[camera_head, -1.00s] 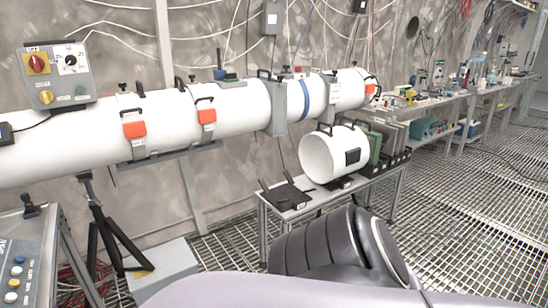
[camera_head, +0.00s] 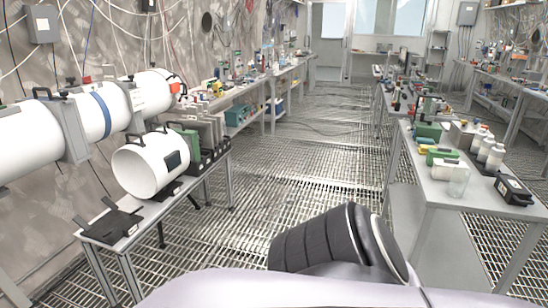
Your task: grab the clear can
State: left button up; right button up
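A clear, see-through cylinder (camera_head: 458,181), which looks like the clear can, stands upright near the front edge of the right-hand table (camera_head: 438,197). It is small and faint at this distance. Behind it are several white bottles (camera_head: 490,150), and a white and green box (camera_head: 443,165) is close on its left. Neither of my grippers shows in the head view. A dark ribbed part of my own body fills the bottom middle, well left of the table.
A black box (camera_head: 514,190) lies right of the clear cylinder on the same table. A low table (camera_head: 152,210) with a white open tube (camera_head: 140,172) stands at the left. The grated floor (camera_head: 300,160) between the tables is clear.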

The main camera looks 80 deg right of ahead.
aim_at(461, 175)
jog(key=z, duration=3.8)
jog(key=i+l+u, duration=0.35)
jog(key=i+l, duration=0.6)
jog(key=l, duration=0.05)
